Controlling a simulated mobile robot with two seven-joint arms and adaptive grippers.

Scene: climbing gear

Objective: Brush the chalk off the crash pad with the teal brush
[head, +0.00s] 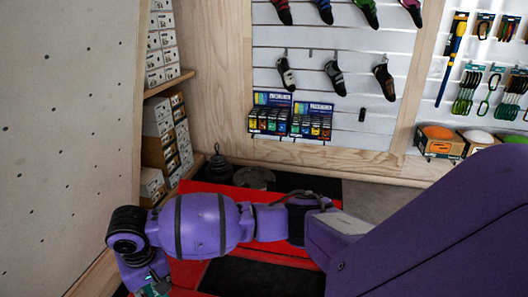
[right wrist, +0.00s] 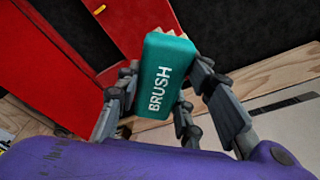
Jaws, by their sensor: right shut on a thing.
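The teal brush (right wrist: 163,88), with BRUSH in white letters, is between the fingers of my right gripper (right wrist: 166,70), which is shut on it. In the head view my right arm reaches across from the right, and the right gripper (head: 150,286) is at the bottom left edge with a bit of teal showing. The red and black crash pad (head: 188,272) lies on the floor beneath the arm, partly hidden by it. Red panels (right wrist: 45,60) also show in the right wrist view. I cannot make out chalk on the visible pad. My left gripper is not in view.
A pale climbing wall (head: 60,130) stands at the left, close to my right gripper. Shelves of shoe boxes (head: 157,130) stand behind it. A dark kettlebell-like weight (head: 219,167) and a grey disc (head: 254,178) are at the far end. A slatted display wall (head: 330,60) closes off the back.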

